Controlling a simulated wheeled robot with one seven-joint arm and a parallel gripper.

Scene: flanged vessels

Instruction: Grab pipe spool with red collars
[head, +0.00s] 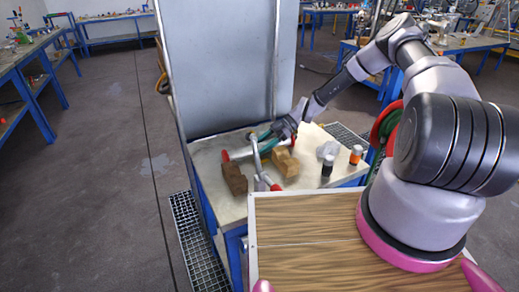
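A pipe piece with a red collar (226,156) at its left end lies on the metal-topped bench, and its teal-grey body runs right toward my gripper. More red shows near the tan block, perhaps its other collar, but this is partly hidden. A grey bar with a red end (275,187) crosses in front of the pipe; I cannot tell whether it is a separate part. My gripper (268,139) reaches down from the upper right, over or beside the pipe. Its fingers are small and overlap the pipe, so contact and opening are unclear.
A dark brown block (234,179) and a tan block (284,162) sit on the bench (306,180). A dark jar (327,166), an orange-and-black jar (355,155) and a crumpled grey item (327,149) stand right. A tall grey panel (226,65) rises behind.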

